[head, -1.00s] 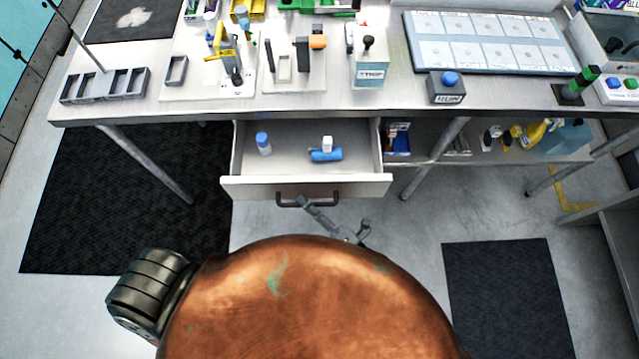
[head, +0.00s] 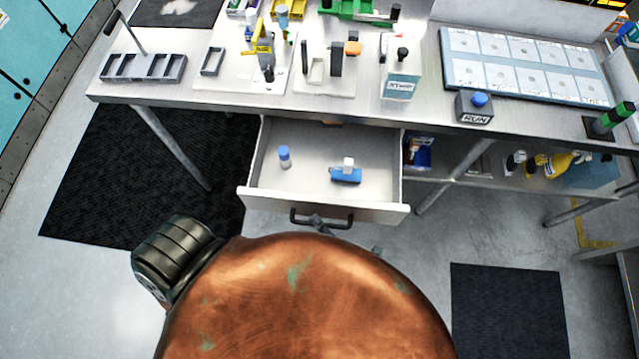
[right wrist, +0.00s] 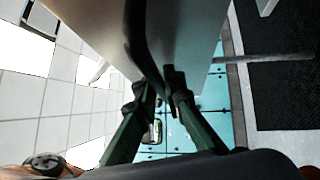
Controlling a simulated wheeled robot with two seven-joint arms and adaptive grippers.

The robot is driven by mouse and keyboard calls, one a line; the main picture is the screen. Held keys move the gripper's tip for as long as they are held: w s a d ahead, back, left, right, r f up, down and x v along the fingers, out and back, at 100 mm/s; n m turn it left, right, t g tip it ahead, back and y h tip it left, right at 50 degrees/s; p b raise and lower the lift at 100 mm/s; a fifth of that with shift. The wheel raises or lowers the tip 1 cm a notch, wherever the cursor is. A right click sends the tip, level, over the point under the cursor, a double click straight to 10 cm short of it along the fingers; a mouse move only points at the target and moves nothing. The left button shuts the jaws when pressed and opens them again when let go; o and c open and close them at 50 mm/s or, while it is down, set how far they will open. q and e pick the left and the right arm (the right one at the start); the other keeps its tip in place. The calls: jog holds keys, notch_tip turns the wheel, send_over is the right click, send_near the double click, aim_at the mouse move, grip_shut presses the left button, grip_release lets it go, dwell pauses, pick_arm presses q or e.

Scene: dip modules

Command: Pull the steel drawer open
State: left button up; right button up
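The steel drawer (head: 225,204) is open under the workbench, its inside showing. Its dark bar handle (head: 347,221) sits on the front panel. My right gripper (head: 318,222) is at the handle, mostly hidden behind my copper-coloured body. In the right wrist view, the two dark green fingers of my right gripper (right wrist: 161,78) are on either side of the dark handle (right wrist: 138,35) and appear closed on it. The drawer front shows there as a pale panel (right wrist: 185,30). My left gripper is not in view.
A blue-capped vial (head: 284,158) and a blue item (head: 346,175) lie inside the drawer. The workbench (head: 300,108) above holds racks, fixtures and a RUN button box (head: 474,107). Table legs stand on both sides. The floor around the dark mats (head: 508,310) is clear.

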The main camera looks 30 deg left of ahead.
jog(key=o, duration=0.5)
jog(key=shift+c, duration=0.2)
jog(key=shift+d, duration=0.15)
jog(key=v, duration=1.1)
jog(key=shift+d, duration=0.35)
jog(key=shift+s, duration=0.1)
